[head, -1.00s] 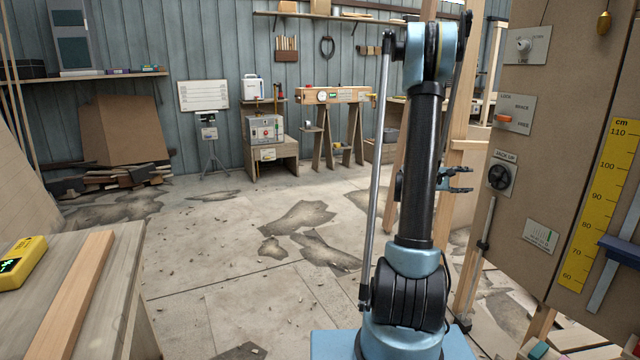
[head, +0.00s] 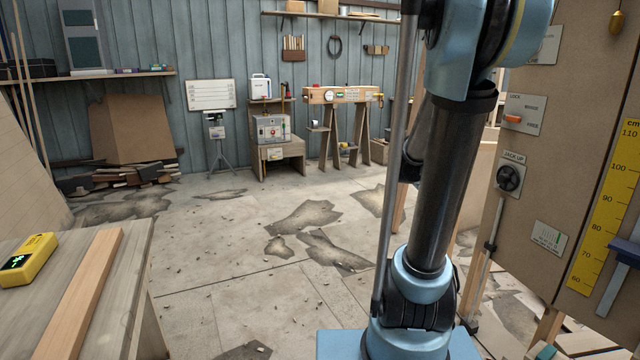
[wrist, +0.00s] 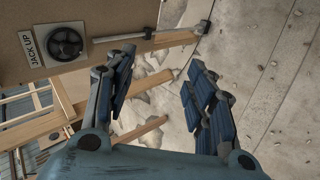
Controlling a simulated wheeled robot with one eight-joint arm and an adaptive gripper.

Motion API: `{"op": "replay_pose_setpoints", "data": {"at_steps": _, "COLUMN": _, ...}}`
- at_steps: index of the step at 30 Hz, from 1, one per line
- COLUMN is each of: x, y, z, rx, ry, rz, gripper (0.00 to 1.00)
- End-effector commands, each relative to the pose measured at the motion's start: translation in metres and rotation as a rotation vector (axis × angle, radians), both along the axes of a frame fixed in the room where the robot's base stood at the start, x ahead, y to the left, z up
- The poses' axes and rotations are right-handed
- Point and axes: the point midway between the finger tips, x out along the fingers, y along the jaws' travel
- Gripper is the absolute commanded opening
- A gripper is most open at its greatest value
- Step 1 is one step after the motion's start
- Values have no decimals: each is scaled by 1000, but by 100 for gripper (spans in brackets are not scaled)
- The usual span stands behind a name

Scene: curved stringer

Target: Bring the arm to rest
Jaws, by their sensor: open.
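My gripper (wrist: 158,92) shows in the wrist view with its two dark blue-padded fingers spread apart and nothing between them. It is hidden behind my arm in the head view. My arm stands folded upright in the middle right of the head view, its upper joint close to the camera. Beyond the fingers the wrist view shows the concrete floor (wrist: 250,70) and a board with a black "JACK UP" knob (wrist: 65,43).
The upright panel (head: 560,180) with switches, a knob and a yellow cm scale (head: 605,210) stands close on the right. A workbench (head: 120,290) with a yellow meter (head: 28,258) and a plank is at left. Cracked open floor (head: 240,260) lies between.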

Motion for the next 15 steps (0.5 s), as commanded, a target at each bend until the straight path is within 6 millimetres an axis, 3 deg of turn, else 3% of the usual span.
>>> {"op": "replay_pose_setpoints", "data": {"at_steps": 15, "x": -104, "y": 104, "z": -39, "rx": 389, "ry": -21, "rz": -61, "gripper": 50}}
